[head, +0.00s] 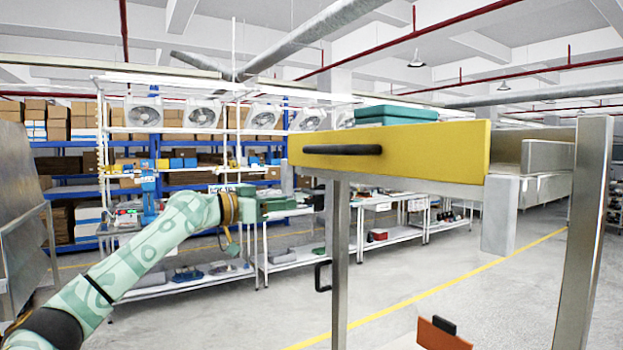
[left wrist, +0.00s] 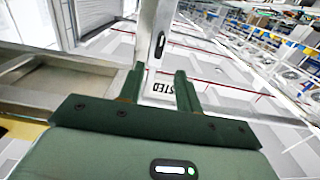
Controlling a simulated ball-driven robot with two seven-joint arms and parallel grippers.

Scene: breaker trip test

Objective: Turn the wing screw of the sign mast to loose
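My left gripper (head: 308,200) reaches right in the head view, beside a grey metal post (head: 340,255) under a yellow drawer front. In the left wrist view its two green fingers (left wrist: 159,90) stand apart with nothing held between them. Beyond the gap is a white sign (left wrist: 166,88) with partly hidden, inverted lettering. A pale upright post (left wrist: 152,35) rises past the fingertips and bears a dark elongated part (left wrist: 160,45). I cannot tell whether that part is the wing screw, or whether this post is the sign mast. My right gripper is not in view.
The yellow drawer front (head: 420,152) with a black handle stands close ahead. A black loop handle (head: 322,276) is beside the grey post. An orange piece (head: 438,337) shows at the bottom. Shelves with fans (head: 143,112) and boxes stand behind. Floor at centre left is open.

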